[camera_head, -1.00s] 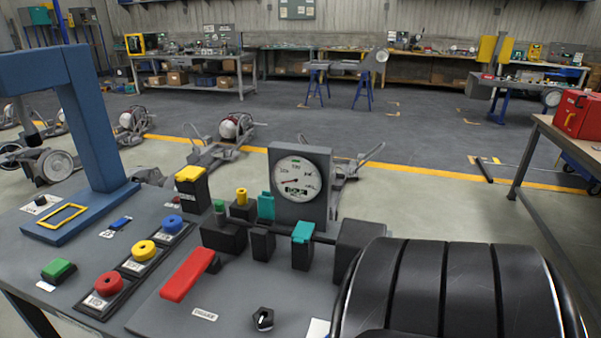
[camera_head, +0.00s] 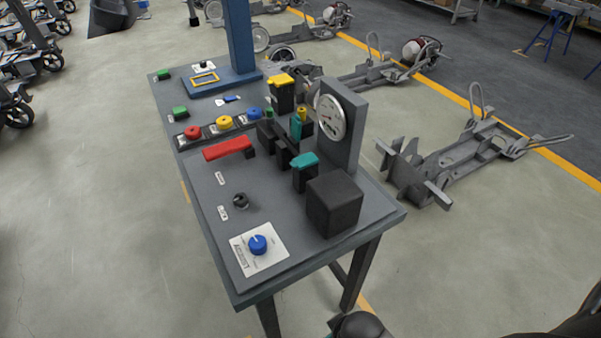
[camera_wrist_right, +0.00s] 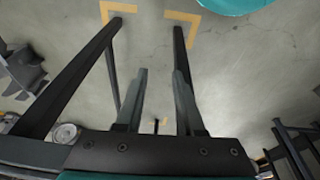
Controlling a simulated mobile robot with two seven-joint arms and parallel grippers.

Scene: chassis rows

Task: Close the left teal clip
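Two teal clips are on the bench fixture in the head view. The left teal clip (camera_head: 296,127) stands upright beside the gauge, on a dark block. The other teal clip (camera_head: 304,160) lies lower and flatter on a separate black block, nearer to me. My right gripper (camera_wrist_right: 161,74) shows in the right wrist view with its fingers apart and nothing between them. My left gripper is not in view.
The grey bench (camera_head: 200,200) also carries a gauge (camera_head: 331,119), a red lever (camera_head: 228,149), coloured buttons, a large black block (camera_head: 334,204) and a blue knob (camera_head: 258,244). A blue post (camera_head: 238,40) stands at its far end. Open floor (camera_head: 90,220) lies left of the bench.

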